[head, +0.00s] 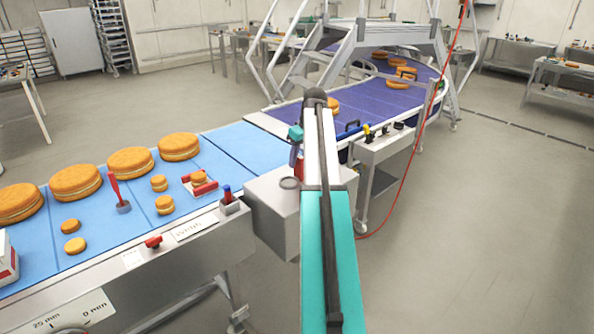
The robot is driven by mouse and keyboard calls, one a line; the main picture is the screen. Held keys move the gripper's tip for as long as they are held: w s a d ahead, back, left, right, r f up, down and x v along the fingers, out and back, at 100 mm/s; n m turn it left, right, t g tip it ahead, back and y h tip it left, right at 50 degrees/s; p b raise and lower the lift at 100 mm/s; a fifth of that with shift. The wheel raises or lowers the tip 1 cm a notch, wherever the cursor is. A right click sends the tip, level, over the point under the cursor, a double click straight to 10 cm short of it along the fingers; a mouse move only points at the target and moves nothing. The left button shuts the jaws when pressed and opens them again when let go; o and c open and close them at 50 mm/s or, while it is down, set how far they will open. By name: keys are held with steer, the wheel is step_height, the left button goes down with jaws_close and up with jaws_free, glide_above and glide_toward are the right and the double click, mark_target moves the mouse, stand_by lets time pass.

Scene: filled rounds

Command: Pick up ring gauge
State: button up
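A flat dark grey ring (289,183), which looks like the ring gauge, lies on top of a light grey box (272,208) at the end of the blue conveyor. My arm reaches up the middle of the view, just right of the ring. A small teal part (296,132) beside it, above and beyond the ring, seems to belong to the arm's far end. The fingers of my gripper cannot be made out, and my arm hides what lies behind it.
The light blue belt (110,235) at left carries several round cakes, a red-handled tool (119,193) and a red-and-white holder (200,184). A purple conveyor (381,92) runs behind under a step frame. A red hose (408,155) hangs at right; open floor lies beyond it.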

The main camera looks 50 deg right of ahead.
mark_target(297, 165)
steer(key=shift+p+x, duration=0.5)
steer(key=shift+x, duration=1.35)
steer(key=shift+a, duration=0.1)
steer(key=shift+c, duration=0.5)
jaws_close()
